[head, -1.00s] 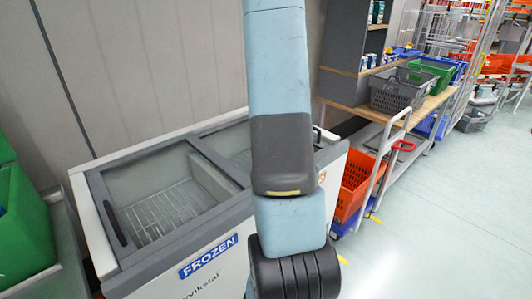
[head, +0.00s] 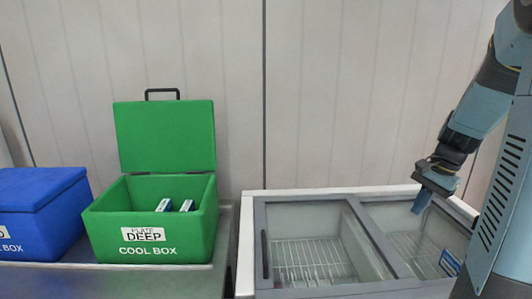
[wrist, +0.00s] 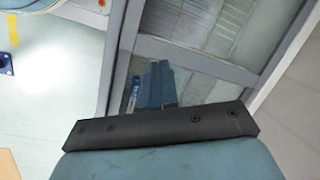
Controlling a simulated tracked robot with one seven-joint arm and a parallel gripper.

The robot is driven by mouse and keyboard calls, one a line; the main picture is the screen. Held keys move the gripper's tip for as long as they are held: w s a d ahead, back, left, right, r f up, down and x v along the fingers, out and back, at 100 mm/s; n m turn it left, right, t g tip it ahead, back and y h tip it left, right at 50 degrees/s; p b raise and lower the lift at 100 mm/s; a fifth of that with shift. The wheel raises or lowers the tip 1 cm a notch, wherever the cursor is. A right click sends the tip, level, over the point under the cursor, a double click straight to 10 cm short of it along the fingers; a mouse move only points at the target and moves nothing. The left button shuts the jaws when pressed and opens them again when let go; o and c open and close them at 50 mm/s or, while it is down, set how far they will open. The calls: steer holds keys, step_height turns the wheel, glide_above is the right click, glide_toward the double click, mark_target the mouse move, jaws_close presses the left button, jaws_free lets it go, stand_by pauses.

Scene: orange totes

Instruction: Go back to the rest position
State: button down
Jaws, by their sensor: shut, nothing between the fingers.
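My gripper (head: 422,200) hangs at the right of the head view, fingers pointing down, above the right part of the chest freezer (head: 255,250). Its fingers are together with nothing between them. In the wrist view the shut fingers of my gripper (wrist: 161,84) show over the freezer's grey frame (wrist: 185,52) and its opening. A blue and white pack (head: 450,262) lies in the wire basket inside the right compartment; a blue and white pack also shows beside the fingers in the wrist view (wrist: 134,92).
Left of the freezer, an open green cool box (head: 150,245) with two small packs (head: 164,205) stands on a grey counter (head: 228,235). A blue cool box (head: 40,210) with its lid shut is further left. A panelled wall (head: 340,90) is close behind.

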steer(key=s+a+r+n+t+h, duration=0.1)
steer(key=s+a+r+n+t, duration=0.1)
steer(key=s+a+r+n, duration=0.3)
steer(key=s+a+r+n+t+h, duration=0.1)
steer(key=s+a+r+n, duration=0.4)
steer(key=s+a, duration=0.5)
steer(key=shift+a+n+t+h, duration=0.3)
steer(key=shift+a+n+t, duration=0.4)
steer(key=shift+a+t, duration=0.2)
steer(key=c, duration=1.9)
jaws_free()
steer(key=shift+r, duration=0.1)
